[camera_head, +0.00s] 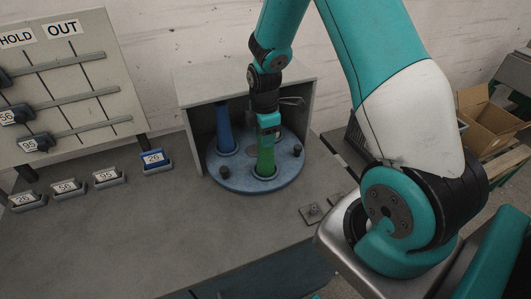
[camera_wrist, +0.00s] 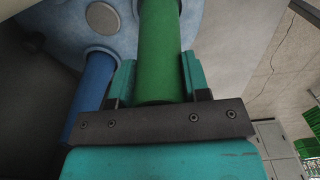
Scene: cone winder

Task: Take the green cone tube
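The green cone tube (camera_head: 265,160) stands upright on the round blue turntable (camera_head: 228,181), its base in a ring near the front. My gripper (camera_head: 267,131) is at its upper part, coming from above and behind. In the wrist view the green tube (camera_wrist: 160,50) runs between the two teal fingers of my gripper (camera_wrist: 160,78). The tube's top end is hidden by the gripper.
A blue cone tube (camera_head: 224,130) stands on the turntable to the left; it also shows in the wrist view (camera_wrist: 90,95). Dark pegs (camera_head: 297,150) stand on the turntable. A grey hood (camera_head: 195,90) encloses the back and sides.

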